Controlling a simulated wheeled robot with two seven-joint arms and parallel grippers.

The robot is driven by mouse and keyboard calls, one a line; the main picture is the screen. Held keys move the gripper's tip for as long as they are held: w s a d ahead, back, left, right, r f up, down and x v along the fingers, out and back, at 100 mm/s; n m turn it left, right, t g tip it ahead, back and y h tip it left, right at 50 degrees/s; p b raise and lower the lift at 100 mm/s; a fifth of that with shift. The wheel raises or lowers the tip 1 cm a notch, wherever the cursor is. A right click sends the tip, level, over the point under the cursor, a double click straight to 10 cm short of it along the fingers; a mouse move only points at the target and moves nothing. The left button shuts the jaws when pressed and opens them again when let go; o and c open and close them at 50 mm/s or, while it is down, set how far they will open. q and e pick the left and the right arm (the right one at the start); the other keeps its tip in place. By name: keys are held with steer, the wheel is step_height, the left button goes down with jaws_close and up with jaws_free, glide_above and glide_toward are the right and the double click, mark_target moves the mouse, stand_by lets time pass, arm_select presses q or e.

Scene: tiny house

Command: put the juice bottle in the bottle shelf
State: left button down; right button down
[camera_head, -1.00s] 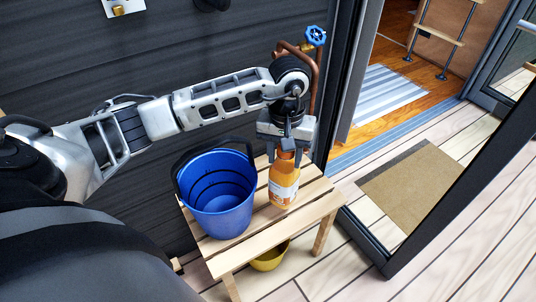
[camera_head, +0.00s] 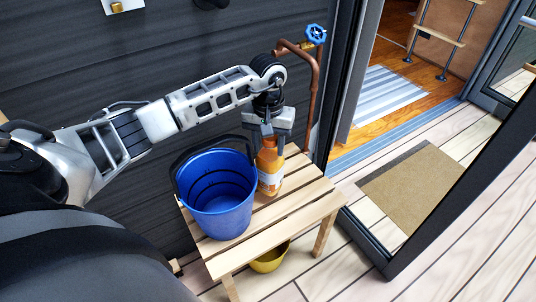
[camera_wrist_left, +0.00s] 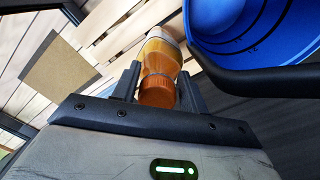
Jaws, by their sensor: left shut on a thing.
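The juice bottle (camera_head: 268,172) is orange with a pale label. It stands upright, on or just above the slatted wooden bench, right beside the blue bucket; I cannot tell if its base touches the slats. My left gripper (camera_head: 267,141) comes down from above and is shut on the bottle's upper part. In the left wrist view the bottle (camera_wrist_left: 160,72) sits between the two fingers (camera_wrist_left: 158,90), its cap end toward the palm. My right gripper is not in view. No bottle shelf can be made out.
The blue bucket (camera_head: 215,205) stands on the wooden bench (camera_head: 262,246), left of the bottle. A yellow bowl (camera_head: 269,260) is under the bench. A copper pipe with a blue valve (camera_head: 316,36) rises behind. An open doorway with a brown mat (camera_head: 412,187) is at right.

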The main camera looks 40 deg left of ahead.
mark_target(268, 155)
arm_select(q)
step_height(268, 155, down, 4)
steer(key=shift+r+b, duration=0.2)
steer(key=shift+b, duration=0.15)
steer(key=shift+w+a+f, duration=0.15)
steer(key=shift+f, duration=0.25)
steer(key=c, duration=0.8)
jaws_free()
steer(key=shift+o, duration=0.2)
steer(key=shift+r, duration=0.1)
